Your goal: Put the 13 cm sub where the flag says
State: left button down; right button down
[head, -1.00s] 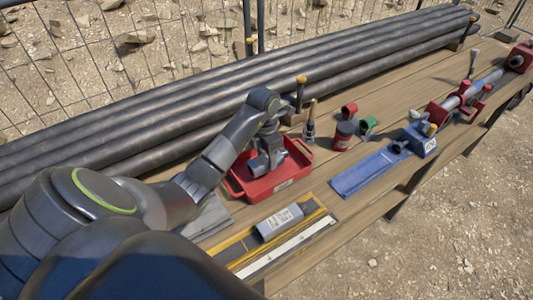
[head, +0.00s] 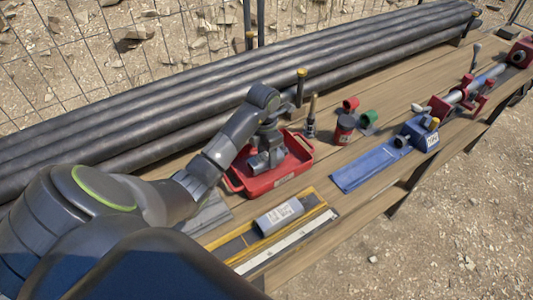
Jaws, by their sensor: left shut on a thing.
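My left gripper (head: 264,158) points down into the red tray (head: 283,181) at the middle of the bench. It is shut on a short grey piece, mostly hidden by the fingers, so I cannot tell its length. A grey cylindrical sub with a pale label (head: 279,215) lies on the yellow-edged measuring board (head: 240,247), beside its white scale strip. The label is too small to read. A blue block with a white tag (head: 432,141) stands at the right; its marking is unclear. My right gripper is not in view.
A blue mat (head: 372,168) lies empty right of the tray. A dark red-marked can (head: 345,129), a red cup (head: 350,103), a green cup (head: 368,120) and a brush (head: 312,115) stand behind. Long dark pipes (head: 240,78) line the back. A red clamp (head: 440,108) holds a rod.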

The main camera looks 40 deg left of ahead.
pick_arm(q)
jog(key=shift+f+b, duration=0.2)
jog(key=shift+b, duration=0.15)
dwell(0.3)
jog(key=c, duration=0.6)
grip_release()
jog(key=o, duration=0.3)
jog(key=shift+f, duration=0.1)
jog(key=shift+o, duration=0.2)
notch_tip(320, 180, up, 6)
jog(key=p, duration=0.4)
jog(key=shift+r+p, duration=0.65)
jog(key=shift+p, duration=0.1)
